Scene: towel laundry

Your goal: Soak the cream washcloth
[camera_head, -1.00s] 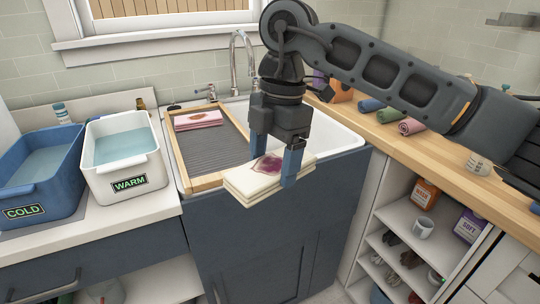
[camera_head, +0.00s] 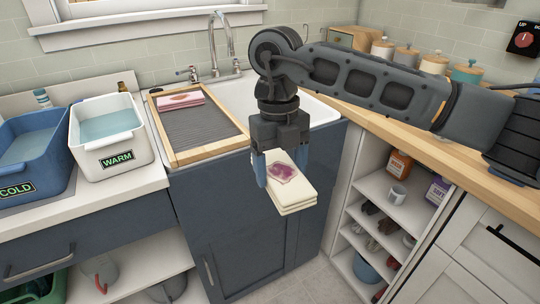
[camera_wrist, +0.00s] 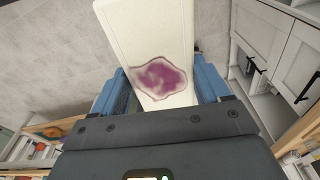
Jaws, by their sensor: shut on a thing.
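The cream washcloth (camera_head: 294,196) is a folded stack with a purple stain on its upper face. My gripper (camera_head: 283,172) is shut on it and holds it in the air in front of the dark blue sink cabinet. In the wrist view the cloth (camera_wrist: 150,28) lies between the two blue fingers, with the stain near them. The white basin marked WARM (camera_head: 131,142) and the blue basin marked COLD (camera_head: 54,184) both hold water. They stand side by side on the left counter, left of my gripper.
A wood-framed ridged board (camera_head: 170,140) lies across the left of the sink (camera_head: 320,112), with a folded pink cloth (camera_head: 180,99) at its far end. A tap (camera_head: 214,45) rises behind. Open shelves (camera_head: 372,207) with bottles and a mug stand at the right.

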